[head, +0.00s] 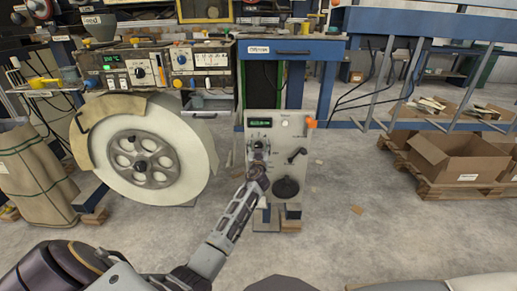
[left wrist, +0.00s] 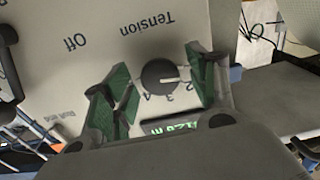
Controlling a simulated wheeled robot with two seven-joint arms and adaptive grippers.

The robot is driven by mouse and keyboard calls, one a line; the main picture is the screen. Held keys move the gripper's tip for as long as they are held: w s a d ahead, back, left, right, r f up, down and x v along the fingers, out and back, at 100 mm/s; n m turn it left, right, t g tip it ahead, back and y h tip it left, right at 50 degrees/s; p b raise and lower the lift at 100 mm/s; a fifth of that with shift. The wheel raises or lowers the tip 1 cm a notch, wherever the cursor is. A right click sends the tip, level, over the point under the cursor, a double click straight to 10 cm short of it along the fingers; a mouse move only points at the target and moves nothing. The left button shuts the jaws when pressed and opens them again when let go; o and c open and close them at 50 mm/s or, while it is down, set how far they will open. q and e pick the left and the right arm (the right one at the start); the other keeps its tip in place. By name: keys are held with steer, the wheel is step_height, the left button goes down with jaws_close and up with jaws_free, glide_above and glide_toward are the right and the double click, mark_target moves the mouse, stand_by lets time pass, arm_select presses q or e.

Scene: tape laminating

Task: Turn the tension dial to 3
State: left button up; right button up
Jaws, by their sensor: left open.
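The tension dial (left wrist: 160,75) is a dark round knob on a light grey panel (head: 287,140), with small numerals beside it and the word "Tension" printed near it, upside down in the left wrist view. A pale mark shows on the knob's right side in that view; I cannot tell which number it points to. My right gripper is not in view.
A lit green display (left wrist: 168,125) sits near the dial. A large white roll (head: 188,150) stands to the left. Cardboard boxes (head: 455,160) lie on a pallet at right.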

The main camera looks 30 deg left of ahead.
arm_select(q)
steer(key=c, duration=1)
steer(key=shift+c, duration=0.2)
